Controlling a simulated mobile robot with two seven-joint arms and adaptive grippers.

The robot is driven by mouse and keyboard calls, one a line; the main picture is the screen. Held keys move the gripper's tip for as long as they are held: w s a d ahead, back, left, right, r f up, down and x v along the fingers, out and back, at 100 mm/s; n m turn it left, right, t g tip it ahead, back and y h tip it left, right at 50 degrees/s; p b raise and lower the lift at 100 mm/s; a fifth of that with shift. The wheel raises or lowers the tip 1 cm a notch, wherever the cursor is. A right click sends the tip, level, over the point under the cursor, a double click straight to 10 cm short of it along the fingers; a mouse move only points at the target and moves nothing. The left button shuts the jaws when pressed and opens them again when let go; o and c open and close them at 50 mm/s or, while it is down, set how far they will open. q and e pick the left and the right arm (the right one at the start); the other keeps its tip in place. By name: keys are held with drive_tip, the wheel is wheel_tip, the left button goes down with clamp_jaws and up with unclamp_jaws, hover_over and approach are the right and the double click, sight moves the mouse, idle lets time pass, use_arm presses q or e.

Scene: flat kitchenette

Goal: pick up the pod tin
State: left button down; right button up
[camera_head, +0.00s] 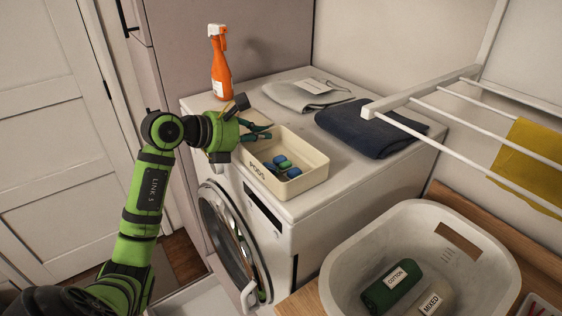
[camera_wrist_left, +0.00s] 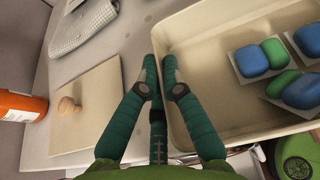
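The pod tin (camera_head: 304,182) is a cream, open rectangular box marked PODS on top of the washing machine. Several blue and green pods lie inside it, and its inside also shows in the wrist view (camera_wrist_left: 205,70). My left gripper (camera_head: 266,131) is at the tin's left end. In the wrist view the dark green fingertips (camera_wrist_left: 161,66) are close together, one on each side of the tin's left wall, with the rim between them. They look shut on that wall. The tin looks level; I see no clear lift. My right gripper is not in view.
A flat lid with a wooden knob (camera_wrist_left: 68,106) lies left of the tin. An orange spray bottle (camera_head: 220,68), grey cloth (camera_head: 300,97) and folded navy towel (camera_head: 365,128) share the washer top (camera_head: 325,205). A drying rack (camera_head: 440,86) juts in right, above a laundry basket (camera_head: 340,262).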

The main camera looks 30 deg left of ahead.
use_arm(q)
drive_tip(key=shift+r, duration=0.2)
drive_tip(key=shift+r+b, duration=0.85)
drive_tip(key=shift+r, duration=0.85)
drive_tip(key=shift+s+d+r, duration=0.1)
drive_tip(key=shift+d+r, duration=0.1)
drive_tip(key=shift+r, duration=0.1)
drive_tip(key=s+d+r+b, duration=0.2)
drive_tip(key=s+d+r, duration=0.4)
drive_tip(key=d, duration=0.3)
drive_tip(key=shift+d+r+b, duration=0.25)
drive_tip(key=shift+r+b, duration=0.1)
drive_tip(key=shift+r, duration=0.05)
